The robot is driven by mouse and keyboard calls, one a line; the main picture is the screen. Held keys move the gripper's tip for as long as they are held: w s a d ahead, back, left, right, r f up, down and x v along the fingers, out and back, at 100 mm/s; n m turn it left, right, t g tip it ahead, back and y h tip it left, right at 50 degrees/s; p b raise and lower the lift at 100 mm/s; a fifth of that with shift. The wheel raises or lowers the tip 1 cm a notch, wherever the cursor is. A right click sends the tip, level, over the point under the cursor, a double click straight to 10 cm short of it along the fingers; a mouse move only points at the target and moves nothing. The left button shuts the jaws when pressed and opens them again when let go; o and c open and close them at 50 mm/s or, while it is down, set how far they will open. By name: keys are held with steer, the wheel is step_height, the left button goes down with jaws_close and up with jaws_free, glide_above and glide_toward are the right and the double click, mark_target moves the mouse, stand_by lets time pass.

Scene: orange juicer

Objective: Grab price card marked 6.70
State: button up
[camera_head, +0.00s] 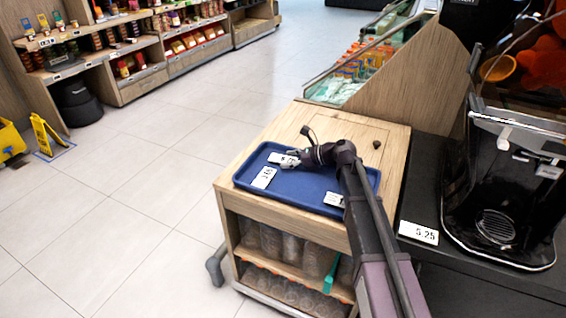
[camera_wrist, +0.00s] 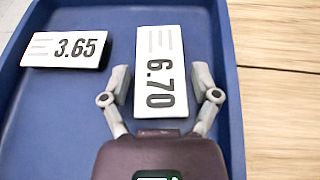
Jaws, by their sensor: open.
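The price card marked 6.70 (camera_wrist: 160,72) lies in the blue tray (camera_wrist: 30,110), its print running lengthwise in the wrist view. My gripper (camera_wrist: 162,84) is open, with one finger on each side of this card.
Another card (camera_head: 334,199) lies at the tray's near right, beside my arm. The tray (camera_head: 285,200) rests on a wooden cabinet. A card marked 5.25 (camera_head: 418,232) is on the dark counter by the juicer (camera_head: 510,190).

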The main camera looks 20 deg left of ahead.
mark_target(288, 160)
stand_by(0.3)
steer(key=c, duration=0.8)
steer(key=shift+r, duration=0.2)
step_height(288, 160, up, 2)
steer(key=shift+r+p, duration=0.1)
steer(key=shift+p, duration=1.15)
steer(key=shift+r+p, duration=0.8)
steer(key=s, duration=0.5)
steer(key=s+a, duration=0.1)
steer(key=s, duration=0.4)
steer(key=s+a+p, duration=0.1)
steer(key=s, duration=0.5)
steer(key=shift+a+r, duration=0.15)
steer(key=shift+r, duration=0.25)
steer(key=shift+w, duration=0.1)
